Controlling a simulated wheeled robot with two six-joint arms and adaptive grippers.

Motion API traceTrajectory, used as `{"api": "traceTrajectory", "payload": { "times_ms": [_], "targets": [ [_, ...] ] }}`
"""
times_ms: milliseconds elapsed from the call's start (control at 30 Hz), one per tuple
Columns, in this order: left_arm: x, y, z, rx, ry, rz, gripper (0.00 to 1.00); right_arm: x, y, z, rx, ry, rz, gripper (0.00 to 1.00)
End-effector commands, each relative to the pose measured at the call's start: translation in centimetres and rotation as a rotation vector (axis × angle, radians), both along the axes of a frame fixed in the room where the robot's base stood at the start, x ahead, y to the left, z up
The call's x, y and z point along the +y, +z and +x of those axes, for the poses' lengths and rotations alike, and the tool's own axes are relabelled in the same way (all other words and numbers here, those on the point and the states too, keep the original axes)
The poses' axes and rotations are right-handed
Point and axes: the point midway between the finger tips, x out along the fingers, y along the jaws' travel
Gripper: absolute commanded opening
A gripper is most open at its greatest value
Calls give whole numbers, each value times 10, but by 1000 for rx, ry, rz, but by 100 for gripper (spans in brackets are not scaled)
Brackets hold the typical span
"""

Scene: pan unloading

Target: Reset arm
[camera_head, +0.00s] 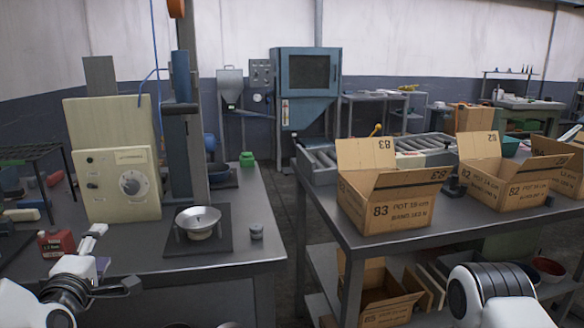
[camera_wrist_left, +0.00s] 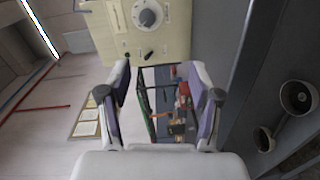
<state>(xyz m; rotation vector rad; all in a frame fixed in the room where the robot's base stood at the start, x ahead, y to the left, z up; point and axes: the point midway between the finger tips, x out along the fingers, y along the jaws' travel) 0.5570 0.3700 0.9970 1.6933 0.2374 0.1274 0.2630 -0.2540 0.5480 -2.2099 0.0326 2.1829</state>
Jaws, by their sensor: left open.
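My left gripper (camera_head: 115,257) is at the lower left of the head view, over the front of the left bench. In the left wrist view its two fingers (camera_wrist_left: 160,75) stand wide apart with nothing between them. Red and dark items on the bench show beyond the gap, well away from the fingers. My right arm (camera_head: 492,296) shows only as a white and black link at the lower right; its gripper is outside the picture. A silver pan (camera_head: 198,218) sits on the machine's dark base plate, right of my left gripper and apart from it.
A cream control box (camera_head: 112,190) with a dial stands behind my left gripper. A red bottle (camera_head: 57,243) is close to its left. A small grey weight (camera_head: 256,231) stands right of the pan. Open cardboard boxes (camera_head: 380,205) stand on the right table (camera_head: 350,238). A floor gap separates the tables.

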Motion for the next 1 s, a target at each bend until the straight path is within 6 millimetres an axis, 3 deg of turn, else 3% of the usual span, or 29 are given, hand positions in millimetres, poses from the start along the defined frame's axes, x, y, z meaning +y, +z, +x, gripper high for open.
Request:
{"api": "traceTrajectory", "payload": {
  "times_ms": [267, 433, 533, 667, 800, 933, 1000],
  "targets": [
    [-13, -62, -1, 187, -29, 55, 64, 0, 24, 0, -1, 1, 0, 62],
    [-30, -121, -16, 367, -78, 107, 64, 0, 44, -1, 0, 0, 0, 62],
    [-44, -167, -37, 520, -136, 159, 64, 0, 59, -1, 0, 0, 0, 62],
    [-70, -238, -93, 798, -284, 285, 64, 0, 82, -1, 0, 0, 0, 62],
    [-96, -303, -182, 1115, -544, 466, 64, 0, 103, -1, 0, 0, 0, 62],
    [-115, -335, -264, 1341, -886, 663, 64, 0, 113, -1, 0, 0, 0, 62],
    [-118, -341, -281, 1378, -1064, 777, 64, 0, 108, -1, 0, 0, 0, 62]
  ]
}}
